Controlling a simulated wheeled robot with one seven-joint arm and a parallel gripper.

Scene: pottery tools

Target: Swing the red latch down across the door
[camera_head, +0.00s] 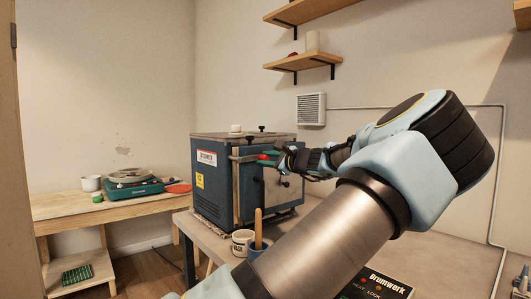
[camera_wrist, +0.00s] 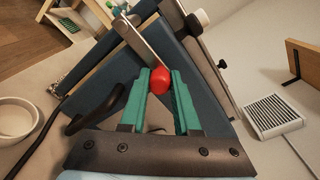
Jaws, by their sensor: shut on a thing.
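A blue kiln (camera_head: 212,182) with a grey door panel (camera_head: 283,190) stands on the table in the head view. The latch is a flat metal bar (camera_head: 245,158) with a red knob (camera_head: 264,157) at its end, near the kiln's upper front corner. In the wrist view the bar (camera_wrist: 142,45) runs up and left from the red knob (camera_wrist: 160,80). My gripper (camera_head: 268,158) is at the knob. Its green fingers (camera_wrist: 160,84) are shut on the knob from both sides. My wrist hides part of the door's upper right.
A cup (camera_head: 242,242) and a wooden-handled tool (camera_head: 258,226) stand in front of the kiln. A dark Drumwork box (camera_head: 380,284) lies nearer on the table. A wall vent (camera_head: 311,109) and shelves (camera_head: 303,61) are behind. A side bench (camera_head: 120,203) stands left.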

